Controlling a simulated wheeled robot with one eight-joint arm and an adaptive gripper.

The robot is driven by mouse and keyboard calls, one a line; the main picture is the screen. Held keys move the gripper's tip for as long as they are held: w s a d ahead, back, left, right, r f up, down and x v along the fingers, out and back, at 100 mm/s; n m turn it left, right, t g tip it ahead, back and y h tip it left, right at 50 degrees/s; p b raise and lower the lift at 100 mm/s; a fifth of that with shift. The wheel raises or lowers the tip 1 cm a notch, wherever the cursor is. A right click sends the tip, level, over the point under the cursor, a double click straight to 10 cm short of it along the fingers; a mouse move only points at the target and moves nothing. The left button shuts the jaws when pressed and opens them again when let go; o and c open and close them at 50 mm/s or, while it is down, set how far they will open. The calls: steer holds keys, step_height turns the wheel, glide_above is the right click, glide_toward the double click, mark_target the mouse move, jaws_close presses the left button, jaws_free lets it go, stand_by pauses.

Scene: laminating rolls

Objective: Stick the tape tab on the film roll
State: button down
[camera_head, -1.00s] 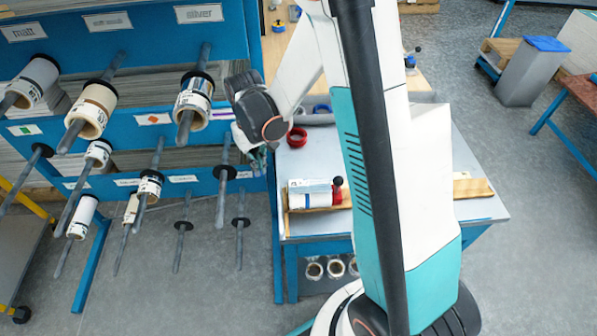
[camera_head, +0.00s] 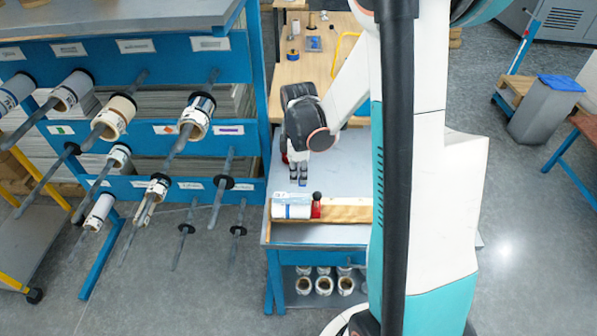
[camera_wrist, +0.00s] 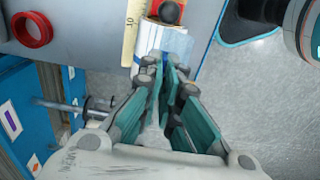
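The film roll (camera_head: 293,211), white with a blue band, lies on a wooden block at the front left of the workbench. A red and black knobbed object (camera_head: 316,204) stands at its right end. My gripper (camera_head: 298,180) points down just behind the roll in the head view. In the wrist view my gripper's fingertips (camera_wrist: 164,66) are close together and overlap the near end of the film roll (camera_wrist: 176,43). Whether they touch it or hold anything I cannot tell. I cannot make out a tape tab.
A blue rack (camera_head: 140,135) with several rolls on protruding rods stands to the left. A red ring (camera_wrist: 32,29) lies on the bench in the wrist view. The grey bench top (camera_head: 345,160) has free room. More rolls (camera_head: 324,285) sit on the bench's lower shelf.

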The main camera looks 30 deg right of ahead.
mark_target(299, 197)
steer(key=shift+f+b, duration=2.45)
steer(key=shift+f, duration=0.9)
steer(key=shift+f, duration=0.15)
steer(key=c, duration=1.7)
jaws_free()
